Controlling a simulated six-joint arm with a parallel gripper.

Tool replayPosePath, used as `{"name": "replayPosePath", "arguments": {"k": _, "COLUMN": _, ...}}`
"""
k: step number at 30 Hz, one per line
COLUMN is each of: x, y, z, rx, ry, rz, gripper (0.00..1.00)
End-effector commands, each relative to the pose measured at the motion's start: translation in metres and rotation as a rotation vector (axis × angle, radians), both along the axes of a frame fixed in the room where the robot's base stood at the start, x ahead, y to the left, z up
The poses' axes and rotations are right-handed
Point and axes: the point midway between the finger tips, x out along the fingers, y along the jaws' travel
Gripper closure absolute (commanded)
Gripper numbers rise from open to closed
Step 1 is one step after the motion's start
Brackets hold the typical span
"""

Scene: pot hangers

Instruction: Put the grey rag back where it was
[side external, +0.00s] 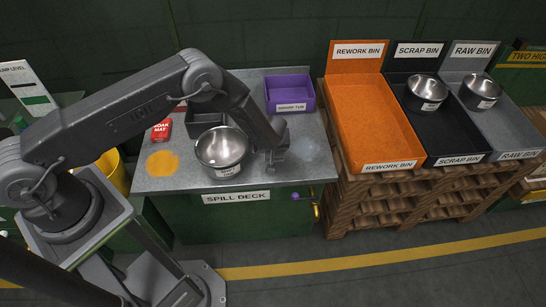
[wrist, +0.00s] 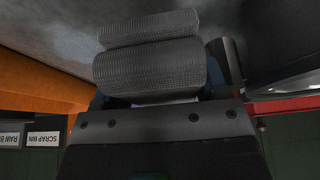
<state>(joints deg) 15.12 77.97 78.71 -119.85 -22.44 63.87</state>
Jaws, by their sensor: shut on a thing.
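My gripper (side external: 275,160) is low over the right part of the spill deck, just right of a steel bowl (side external: 222,147). In the wrist view it is shut on the grey rag (wrist: 150,66), a ribbed, folded grey bundle in two thick layers. The rag is close to the grey deck surface; I cannot tell if it touches. In the side view the rag is hard to make out against the gripper and the deck.
A purple tub (side external: 290,94) stands at the deck's back right, a dark grey tray (side external: 203,122) behind the bowl. A red soak mat pack (side external: 161,129) and an orange spill (side external: 163,163) are left. The orange rework bin (side external: 372,116) stands beyond the right edge.

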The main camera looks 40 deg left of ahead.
Motion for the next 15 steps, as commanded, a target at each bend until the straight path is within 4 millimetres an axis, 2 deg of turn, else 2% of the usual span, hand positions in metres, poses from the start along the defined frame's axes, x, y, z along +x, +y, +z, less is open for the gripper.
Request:
{"name": "replayPosePath", "arguments": {"k": 5, "x": 0.0, "y": 0.0, "z": -0.017, "rx": 0.0, "ry": 0.0, "rz": 0.001, "gripper": 0.68}}
{"name": "replayPosePath", "arguments": {"k": 10, "x": -0.001, "y": 0.001, "z": -0.043, "rx": 0.001, "ry": 0.001, "rz": 0.003, "gripper": 0.68}}
{"name": "replayPosePath", "arguments": {"k": 15, "x": 0.0, "y": 0.001, "z": -0.054, "rx": -0.001, "ry": -0.002, "rz": 0.002, "gripper": 0.68}}
